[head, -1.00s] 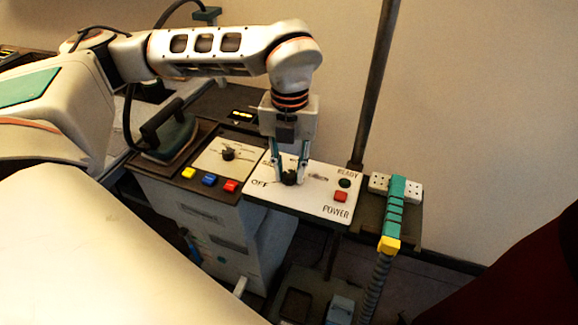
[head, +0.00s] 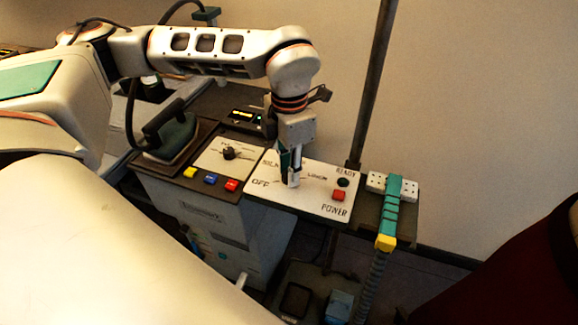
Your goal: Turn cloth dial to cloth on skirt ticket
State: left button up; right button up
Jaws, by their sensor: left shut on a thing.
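My left gripper (head: 291,178) points down at the white power panel (head: 322,203), which is marked OFF, READY and POWER. It is shut on the panel's black dial, which the fingers now hide, so its pointer cannot be read. Another black dial (head: 229,152) sits free on a smaller white panel (head: 212,160) to the left; its markings are too small to read. I cannot make out a skirt ticket. My right gripper is not in view.
Yellow (head: 190,172), blue (head: 210,179) and red (head: 231,185) buttons line the front edge. An iron (head: 172,135) stands at left. A red button (head: 338,195) and a green-handled hose (head: 392,210) are at right. A dark pole (head: 374,85) rises behind.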

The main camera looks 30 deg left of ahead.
pick_arm(q)
jog(key=m+p, duration=0.1)
jog(key=m, duration=0.5)
jog(key=shift+r, duration=0.1)
jog(key=m+p, duration=0.1)
jog(key=m, duration=0.2)
jog(key=shift+m, duration=1.6)
jog(key=o, duration=1.1)
